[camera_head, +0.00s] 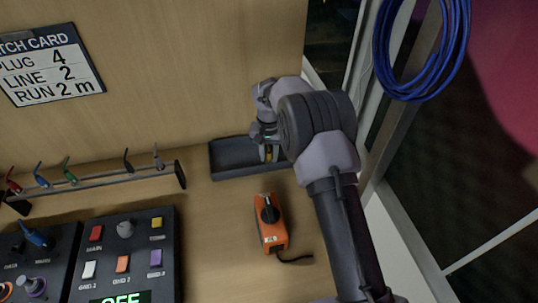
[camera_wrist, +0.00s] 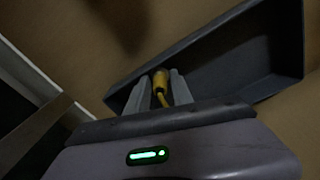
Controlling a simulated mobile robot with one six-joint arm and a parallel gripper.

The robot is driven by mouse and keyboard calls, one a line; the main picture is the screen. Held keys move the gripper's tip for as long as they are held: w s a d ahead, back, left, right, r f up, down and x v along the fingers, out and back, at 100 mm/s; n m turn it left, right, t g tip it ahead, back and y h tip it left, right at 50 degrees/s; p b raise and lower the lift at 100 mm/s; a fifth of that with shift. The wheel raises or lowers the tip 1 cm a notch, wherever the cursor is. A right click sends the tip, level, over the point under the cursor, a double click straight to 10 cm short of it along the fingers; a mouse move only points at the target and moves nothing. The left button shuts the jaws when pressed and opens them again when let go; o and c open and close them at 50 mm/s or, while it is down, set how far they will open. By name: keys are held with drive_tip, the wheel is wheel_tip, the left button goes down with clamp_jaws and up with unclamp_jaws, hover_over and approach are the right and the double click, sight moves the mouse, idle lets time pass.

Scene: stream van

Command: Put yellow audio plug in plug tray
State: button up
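The yellow audio plug (camera_wrist: 160,82) is between the two fingers of my gripper (camera_wrist: 160,92) in the wrist view, and the fingers look closed on its sides. In the head view a small bit of yellow (camera_head: 269,154) shows at the fingertips of my gripper (camera_head: 268,150). The dark plug tray (camera_head: 228,160) lies against the back wall, and my gripper is over its right part. The tray also shows in the wrist view (camera_wrist: 225,40), beside and behind the plug. I cannot tell whether the plug touches the tray floor. My arm hides the tray's right end.
A rack (camera_head: 110,178) of several coloured plugs stands at the left, above a button panel (camera_head: 122,255). A blue cable coil (camera_head: 420,95) hangs at the upper right. The tray's left part looks empty.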

wheel_tip(320, 180, up, 12)
drive_tip(key=r+p, duration=0.1)
drive_tip(key=p, duration=0.3)
wheel_tip(320, 180, up, 11)
drive_tip(key=t, duration=0.1)
hover_over(269, 153)
drive_tip(key=s+d, duration=0.3)
drive_tip(key=s, duration=0.2)
drive_tip(key=s+d+r+m+t+y, duration=0.1)
drive_tip(key=s+d+r+t, duration=0.15)
drive_tip(key=s+r, duration=0.8)
drive_tip(key=s+d+f+m+t, duration=0.1)
drive_tip(key=s, duration=0.9)
drive_tip(key=s+d+f+t+y, duration=0.1)
drive_tip(key=s+d+f, duration=0.1)
drive_tip(key=s, duration=0.8)
drive_tip(key=shift+s+f+m, duration=0.2)
drive_tip(key=shift+m, duration=0.2)
